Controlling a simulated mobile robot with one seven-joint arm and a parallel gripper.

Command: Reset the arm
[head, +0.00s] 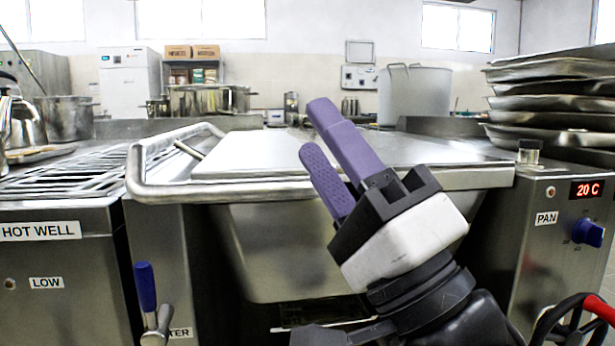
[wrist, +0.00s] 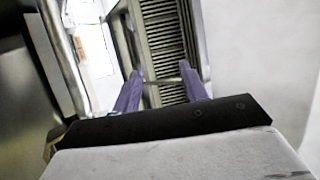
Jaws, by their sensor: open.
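My gripper (head: 322,137) is raised in front of the large steel pan in the middle of the head view, its two purple fingers pointing up and to the left. The fingers are apart with nothing between them. In the wrist view my gripper (wrist: 160,82) also shows open and empty, with a slatted grey vent or grille beyond the fingertips. The pan's flat lid (head: 255,152) is down, with a tubular handle (head: 165,192) along its front left. I cannot tell from the head view whether the fingers touch the lid's edge.
A hot well (head: 60,235) with a wire rack stands at left, beside a blue-handled lever (head: 146,287). At right are the pan's control panel (head: 565,225), stacked steel trays (head: 550,95) and red and black cables (head: 590,308). A tall stockpot (head: 414,95) stands behind.

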